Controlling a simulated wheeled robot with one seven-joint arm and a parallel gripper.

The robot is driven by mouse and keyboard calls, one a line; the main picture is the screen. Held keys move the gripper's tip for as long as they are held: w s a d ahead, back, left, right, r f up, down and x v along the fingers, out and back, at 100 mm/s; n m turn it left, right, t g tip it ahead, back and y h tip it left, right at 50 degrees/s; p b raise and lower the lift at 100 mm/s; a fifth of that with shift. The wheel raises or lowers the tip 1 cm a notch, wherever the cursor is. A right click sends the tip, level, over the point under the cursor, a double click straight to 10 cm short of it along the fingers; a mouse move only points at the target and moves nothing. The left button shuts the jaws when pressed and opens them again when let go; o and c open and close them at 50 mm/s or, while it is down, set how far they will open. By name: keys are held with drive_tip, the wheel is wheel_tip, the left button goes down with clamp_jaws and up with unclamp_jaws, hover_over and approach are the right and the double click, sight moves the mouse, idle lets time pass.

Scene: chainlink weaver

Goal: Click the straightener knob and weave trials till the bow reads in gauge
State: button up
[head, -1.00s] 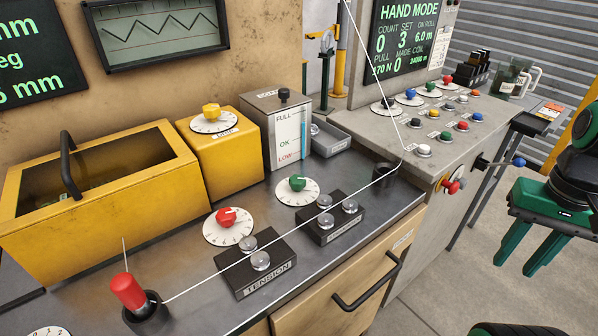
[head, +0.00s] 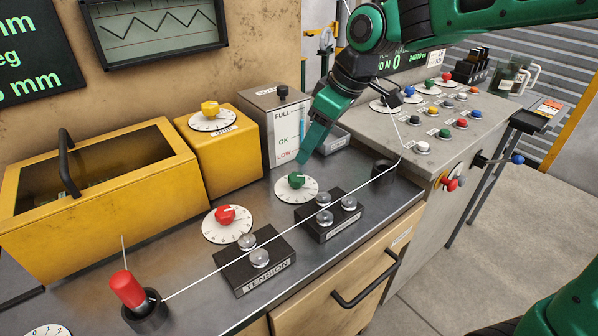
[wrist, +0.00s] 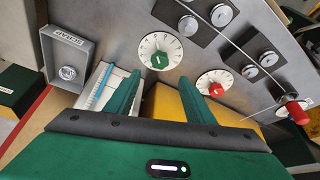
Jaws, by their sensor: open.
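The green straightener knob (head: 296,180) sits on a white dial plate behind the straightener roller block (head: 328,214). It also shows in the wrist view (wrist: 160,60), just ahead of and between my fingers. My gripper (head: 306,158) is open and empty, just above and behind the green knob. In the wrist view its two green fingers (wrist: 172,96) stand apart. The red knob (head: 226,215) is on its own dial by the tension block (head: 254,265). The white wire (head: 200,280) runs over both blocks. The display (head: 35,60) at the upper left is cut off.
A yellow box with a black handle (head: 66,160) and a yellow-knobbed unit (head: 215,150) stand at the back left. A level gauge box (head: 285,125) is close behind my gripper. A scrap tray (wrist: 66,62) is beside it. The grey button console (head: 440,130) is at right.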

sight(297, 176)
drive_tip(key=x, duration=1)
drive_tip(key=shift+d+f, duration=0.1)
drive_tip(key=shift+f, duration=0.05)
drive_tip(key=c, duration=1)
